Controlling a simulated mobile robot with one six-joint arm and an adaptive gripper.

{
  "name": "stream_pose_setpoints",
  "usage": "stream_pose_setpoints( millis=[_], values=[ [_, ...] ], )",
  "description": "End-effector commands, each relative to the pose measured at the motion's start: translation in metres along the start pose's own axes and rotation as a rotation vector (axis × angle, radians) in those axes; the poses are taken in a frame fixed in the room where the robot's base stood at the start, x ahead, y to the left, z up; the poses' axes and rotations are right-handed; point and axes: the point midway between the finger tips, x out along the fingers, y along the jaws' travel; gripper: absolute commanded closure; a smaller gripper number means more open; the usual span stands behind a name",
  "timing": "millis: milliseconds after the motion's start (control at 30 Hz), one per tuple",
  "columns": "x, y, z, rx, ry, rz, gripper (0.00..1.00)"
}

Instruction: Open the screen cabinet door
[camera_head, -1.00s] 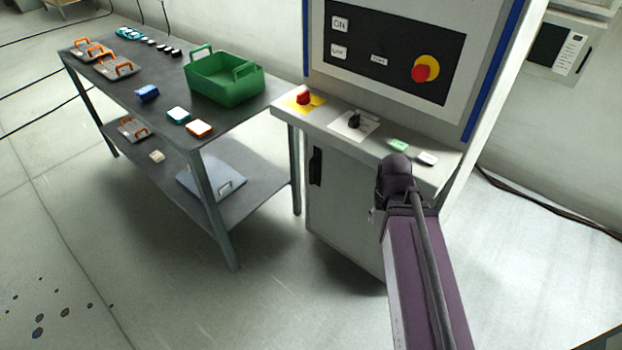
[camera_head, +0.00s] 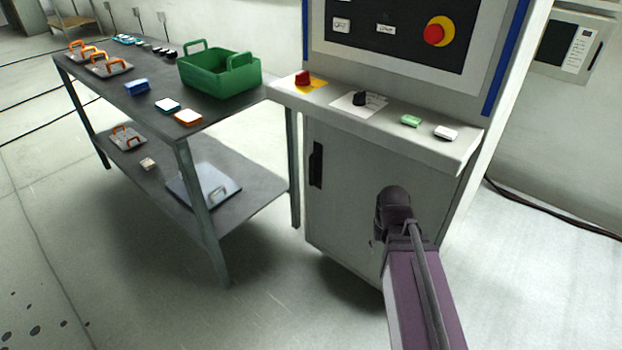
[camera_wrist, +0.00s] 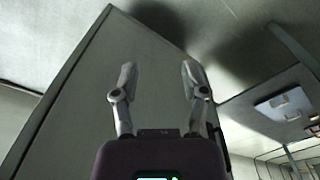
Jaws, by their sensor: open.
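The screen cabinet (camera_head: 470,85) stands right of centre in the head view. Its pale grey lower door (camera_head: 348,185) looks shut, with a dark upright handle (camera_head: 317,165) near its left edge. My arm's dark joint and purple link cover the lower right of the cabinet front. My gripper fingers are hidden in the head view. In the wrist view my gripper (camera_wrist: 158,80) is open and empty, its fingers spread before a flat grey-green cabinet face (camera_wrist: 100,85). A dark strip lies low right beside the gripper; I cannot tell whether it is the handle.
A control ledge (camera_head: 385,120) with knobs and small blocks juts out above the door. A two-level workbench (camera_head: 95,80) stands close on the left, carrying a green crate (camera_head: 222,80) and several small parts. Its lower shelf holds a metal plate (camera_head: 205,185). Floor before the cabinet is clear.

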Motion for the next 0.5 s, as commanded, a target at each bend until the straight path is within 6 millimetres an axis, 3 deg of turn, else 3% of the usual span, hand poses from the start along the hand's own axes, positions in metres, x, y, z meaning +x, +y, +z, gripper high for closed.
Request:
stream_pose_setpoints(
  millis=[33, 500],
  values=[
    [0.019, 0.0, 0.0, -0.004, 0.002, 0.003, 0.43],
    [0.103, -0.001, -0.011, -0.077, 0.028, 0.056, 0.43]
  ],
)
